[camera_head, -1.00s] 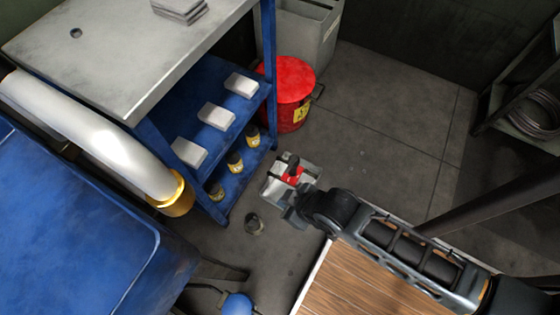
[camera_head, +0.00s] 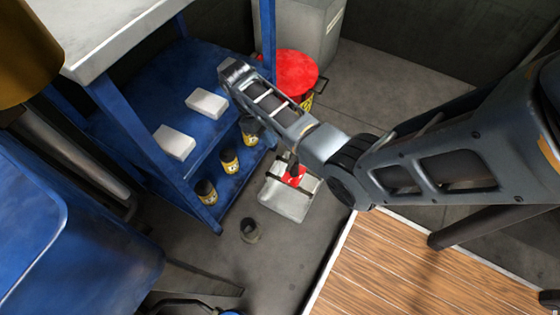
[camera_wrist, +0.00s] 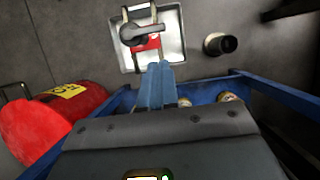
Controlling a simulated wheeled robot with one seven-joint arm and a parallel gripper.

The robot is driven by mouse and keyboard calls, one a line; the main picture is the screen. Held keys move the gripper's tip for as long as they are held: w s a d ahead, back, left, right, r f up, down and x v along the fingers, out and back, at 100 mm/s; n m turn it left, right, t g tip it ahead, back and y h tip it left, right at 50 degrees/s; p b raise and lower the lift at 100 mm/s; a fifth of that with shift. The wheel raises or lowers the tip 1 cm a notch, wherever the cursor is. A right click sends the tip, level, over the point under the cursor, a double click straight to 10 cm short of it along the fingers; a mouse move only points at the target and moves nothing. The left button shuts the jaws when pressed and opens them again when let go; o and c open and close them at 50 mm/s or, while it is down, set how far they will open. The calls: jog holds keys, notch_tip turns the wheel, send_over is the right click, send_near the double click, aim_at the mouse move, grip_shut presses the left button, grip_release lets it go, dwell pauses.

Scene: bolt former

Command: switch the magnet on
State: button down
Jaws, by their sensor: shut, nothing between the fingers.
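The magnet is a silver block (camera_head: 283,203) with a red plate and a dark lever (camera_head: 293,168) on top, low beside the blue shelf unit. In the wrist view the silver block (camera_wrist: 174,48) is at the top, with the black lever (camera_wrist: 143,34) lying across the red plate (camera_wrist: 148,43). My gripper (camera_wrist: 160,68) is shut and empty; its fingers appear just below the block's lower edge in that view. I cannot tell how far they are from it in depth.
The blue shelf unit (camera_head: 207,223) holds white boxes and yellow-labelled jars. A red can (camera_head: 293,66) stands behind my arm. A small dark cup (camera_head: 250,230) is on the floor near the magnet. A wooden-topped surface (camera_head: 400,265) is at lower right.

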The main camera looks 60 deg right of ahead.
aim_at(289, 169)
dwell(0.3)
jog(key=b+x, duration=0.4)
jog(key=x, duration=0.6)
jog(key=shift+s+a+r+p, duration=0.15)
jog(key=shift+p, duration=0.35)
jog(key=shift+s+a+n+p, duration=0.1)
jog(key=shift+s+n+p, duration=0.1)
jog(key=shift+n+p, duration=0.5)
jog(key=n+p, duration=0.1)
jog(key=p, duration=0.1)
jog(key=s+n+h+p, duration=0.1)
jog(key=p, duration=0.1)
jog(key=shift+s+a+r+n+h, duration=0.2)
jog(key=shift+s+r+n+h, duration=0.1)
jog(key=shift+s+n, duration=0.1)
jog(key=s+n+t+h+p, duration=0.1)
jog(key=n+p, duration=0.2)
jog(key=s+d+n+t+p, duration=0.1)
jog(key=s+n+p, duration=0.1)
jog(key=n+p, duration=0.1)
jog(key=s+d+n+t+h+p, duration=0.1)
jog(key=s+n+p, duration=0.1)
jog(key=n+p, duration=0.2)
jog(key=shift+s+d+f+n+t+h, duration=0.1)
jog(key=shift+d+f+n+t+h, duration=0.2)
jog(key=shift+n, duration=0.4)
jog(key=shift+f, duration=0.1)
